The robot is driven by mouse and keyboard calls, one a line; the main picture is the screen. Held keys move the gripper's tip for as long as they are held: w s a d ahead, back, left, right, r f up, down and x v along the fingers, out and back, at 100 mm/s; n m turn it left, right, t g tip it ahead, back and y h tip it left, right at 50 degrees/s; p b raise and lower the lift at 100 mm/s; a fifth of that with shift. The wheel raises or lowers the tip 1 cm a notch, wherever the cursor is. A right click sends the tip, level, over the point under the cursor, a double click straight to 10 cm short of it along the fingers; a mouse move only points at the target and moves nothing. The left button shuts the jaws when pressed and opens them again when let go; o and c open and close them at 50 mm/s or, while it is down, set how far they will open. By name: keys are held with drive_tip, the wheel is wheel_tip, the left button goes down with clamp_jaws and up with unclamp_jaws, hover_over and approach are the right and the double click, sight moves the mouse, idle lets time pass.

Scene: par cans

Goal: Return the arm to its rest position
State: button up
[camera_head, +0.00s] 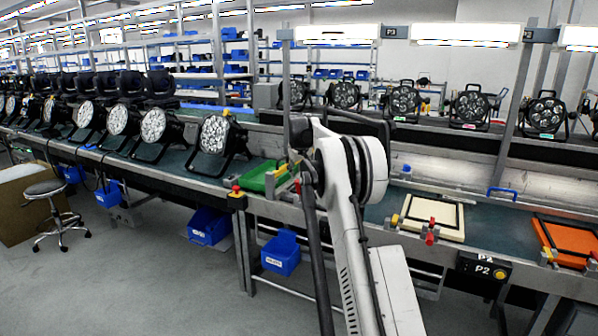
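My white and grey arm (345,190) rises from the bottom middle of the head view and stands in front of the workbench. Its large round joint is near the picture's centre, with dark parts at its upper left. I cannot make out my gripper or its fingers; the arm's end seems hidden behind its own links. I see nothing held.
A green tray (262,178), a cream tray (433,215) and an orange tray (570,243) sit along the bench. Several par cans (213,135) line the left bench, others the back shelf. A stool (45,190) and blue bins (281,255) stand left and below.

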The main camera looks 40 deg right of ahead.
drive_tip(key=s+a+r, duration=0.4)
drive_tip(key=a, duration=0.4)
drive_tip(key=s+a+r+t+y, duration=0.1)
drive_tip(key=s+a+r, duration=0.35)
drive_tip(key=a, duration=0.25)
drive_tip(key=s+a+r, duration=0.3)
drive_tip(key=a+r, duration=0.2)
drive_tip(key=a, duration=0.3)
drive_tip(key=s+a+r, duration=0.2)
drive_tip(key=s+a, duration=0.7)
drive_tip(key=s+a+f+n+y, duration=0.1)
drive_tip(key=s+a+f, duration=0.1)
drive_tip(key=s+a, duration=0.45)
drive_tip(key=s+a+f, duration=0.2)
drive_tip(key=s+a, duration=0.2)
drive_tip(key=s, duration=0.5)
drive_tip(key=s+a+f, duration=0.3)
drive_tip(key=s+f, duration=0.2)
drive_tip(key=s, duration=0.3)
drive_tip(key=s+a+f+t+y, duration=0.1)
drive_tip(key=s+a+f, duration=0.2)
drive_tip(key=s+f, duration=0.2)
drive_tip(key=s, duration=0.3)
drive_tip(key=shift+a+f, duration=0.15)
drive_tip(key=shift+a, duration=0.1)
drive_tip(key=shift+c, duration=0.9)
drive_tip(key=shift+s, duration=0.15)
